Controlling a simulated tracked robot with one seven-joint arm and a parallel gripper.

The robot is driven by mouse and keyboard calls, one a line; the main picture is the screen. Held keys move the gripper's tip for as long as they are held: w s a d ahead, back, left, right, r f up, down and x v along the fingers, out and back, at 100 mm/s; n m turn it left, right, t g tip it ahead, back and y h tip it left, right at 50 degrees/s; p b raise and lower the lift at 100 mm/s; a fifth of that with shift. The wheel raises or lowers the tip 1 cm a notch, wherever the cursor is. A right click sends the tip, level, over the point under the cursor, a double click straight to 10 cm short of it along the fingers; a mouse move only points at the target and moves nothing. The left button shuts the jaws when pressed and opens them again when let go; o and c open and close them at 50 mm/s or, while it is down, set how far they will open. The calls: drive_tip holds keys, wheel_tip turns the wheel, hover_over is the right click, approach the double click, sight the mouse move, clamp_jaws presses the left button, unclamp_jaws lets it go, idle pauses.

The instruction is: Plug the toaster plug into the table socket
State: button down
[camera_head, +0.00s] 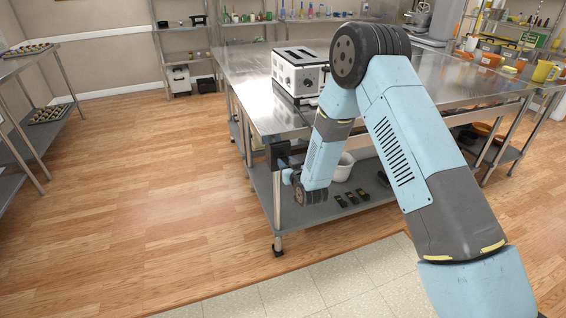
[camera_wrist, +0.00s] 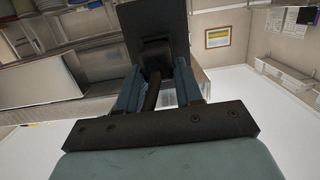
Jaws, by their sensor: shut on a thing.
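The white and black toaster (camera_head: 298,72) stands on the steel table (camera_head: 245,75), partly hidden by my arm. The table socket is a dark box (camera_head: 278,153) at the table's front left corner, just below the top. In the wrist view it looks like a dark plate (camera_wrist: 152,18) straight ahead of the fingers. My gripper (camera_wrist: 157,78) is shut on the black plug (camera_wrist: 155,56), with its dark cord (camera_wrist: 151,95) hanging between the fingers. The plug's front overlaps the socket plate; I cannot tell how deep it sits. In the head view my gripper (camera_head: 289,174) is small, just below the socket.
The table's lower shelf (camera_head: 325,210) holds a white pot (camera_head: 343,168) and several small dark items (camera_head: 352,197). A table leg (camera_head: 276,215) stands beside my gripper. The wooden floor to the left is clear. A side rack (camera_head: 25,120) with trays stands at the far left.

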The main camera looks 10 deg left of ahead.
idle(0.3)
drive_tip(key=c, duration=0.7)
unclamp_jaws()
drive_tip(key=shift+o, duration=0.2)
drive_tip(key=v, duration=1.3)
drive_tip(key=shift+s+d, duration=0.2)
drive_tip(key=shift+s, duration=0.05)
